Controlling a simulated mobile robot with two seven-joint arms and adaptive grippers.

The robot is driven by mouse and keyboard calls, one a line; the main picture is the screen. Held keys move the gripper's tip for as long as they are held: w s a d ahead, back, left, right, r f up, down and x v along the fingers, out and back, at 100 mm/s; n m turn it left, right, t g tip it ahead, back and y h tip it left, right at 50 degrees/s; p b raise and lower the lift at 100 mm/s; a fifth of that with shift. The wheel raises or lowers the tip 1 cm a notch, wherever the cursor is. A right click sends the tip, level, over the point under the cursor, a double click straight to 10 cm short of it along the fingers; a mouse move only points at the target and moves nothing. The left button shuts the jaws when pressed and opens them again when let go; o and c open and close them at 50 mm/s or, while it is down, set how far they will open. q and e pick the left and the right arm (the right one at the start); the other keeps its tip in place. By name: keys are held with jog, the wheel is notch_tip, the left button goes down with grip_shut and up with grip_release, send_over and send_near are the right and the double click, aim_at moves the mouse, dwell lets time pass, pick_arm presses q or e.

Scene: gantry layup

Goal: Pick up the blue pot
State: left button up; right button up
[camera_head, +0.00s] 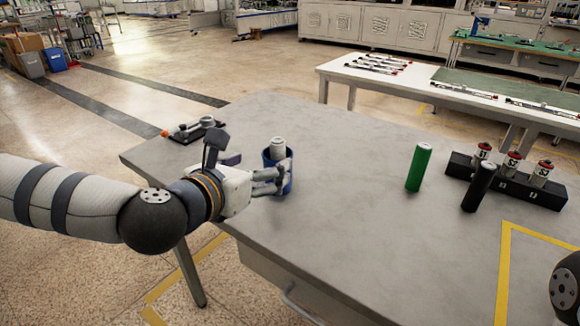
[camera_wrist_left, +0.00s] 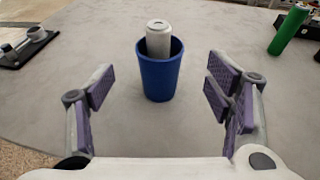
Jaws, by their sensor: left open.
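The blue pot (camera_head: 287,186) stands upright on the grey table, left of the middle in the head view. A pale grey can (camera_head: 278,147) stands inside it and sticks out above the rim. My left gripper (camera_head: 275,181) reaches in from the left, with its fingers at the pot's near side. In the left wrist view the pot (camera_wrist_left: 160,80) is ahead, between and beyond the open fingers of the gripper (camera_wrist_left: 160,97), with a gap on each side. Only a dark part of my right arm shows at the right edge of the head view; its gripper is out of sight.
A green cylinder (camera_head: 418,168) and a black cylinder (camera_head: 479,187) stand to the right, before a black rack (camera_head: 515,188) with several red-and-white cylinders. A small dark device (camera_head: 194,129) lies at the table's back left corner. The table (camera_head: 350,220) is clear between pot and green cylinder.

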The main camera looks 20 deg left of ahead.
aim_at(275, 155)
pick_arm(q)
jog(key=x, duration=0.8)
jog(key=shift+w+r, duration=0.1)
jog(key=shift+w, duration=0.2)
jog(key=c, duration=1.3)
